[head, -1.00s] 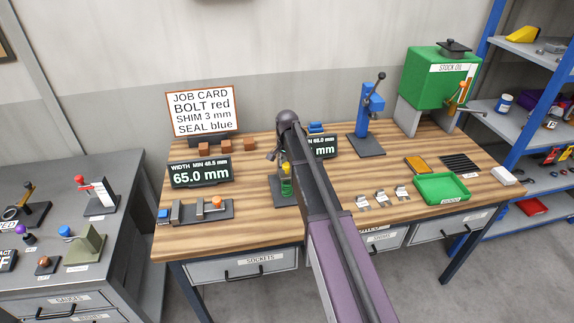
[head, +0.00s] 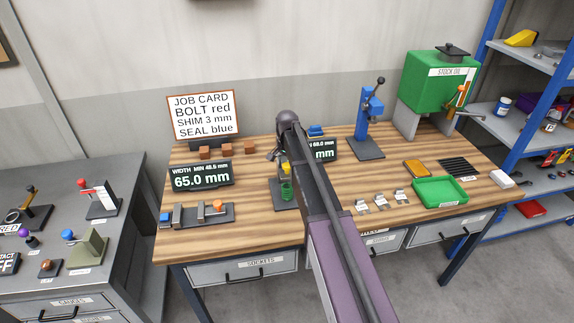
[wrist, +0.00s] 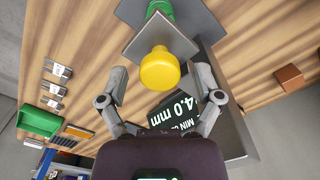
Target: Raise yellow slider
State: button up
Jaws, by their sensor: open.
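The yellow slider knob (wrist: 160,70) shows large in the wrist view, in front of a grey plate (wrist: 158,42), with a green part (wrist: 158,8) beyond it. My gripper (wrist: 161,78) is open, with one finger on each side of the yellow knob and visible gaps to both. In the head view the yellow piece (head: 285,171) is small, above the green part (head: 286,190), and partly hidden by my arm. My gripper (head: 275,155) is close beside it at the upper left, mostly hidden behind my arm.
A display (head: 323,150) stands just behind the slider, partly hidden by my arm; it shows in the wrist view close to a finger. A width gauge (head: 200,215) lies to the left. The green tray (head: 440,191) and small metal clips are to the right.

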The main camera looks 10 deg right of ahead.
aim_at(287, 171)
jog(key=shift+f, duration=0.1)
jog(key=shift+f+b, duration=1.6)
jog(key=shift+b, duration=0.05)
notch_tip(287, 171, up, 14)
jog(key=p, duration=1.4)
jog(key=s+f+n+b, duration=0.3)
jog(key=s+f+b, duration=0.2)
jog(key=s, duration=0.4)
jog(key=s+f+n+b, duration=0.3)
jog(key=s+f+b, duration=0.2)
jog(key=s, duration=0.5)
jog(key=s+f+n+b, duration=0.3)
jog(key=s+f+b, duration=0.3)
jog(key=s, duration=0.4)
jog(key=shift+a, duration=0.2)
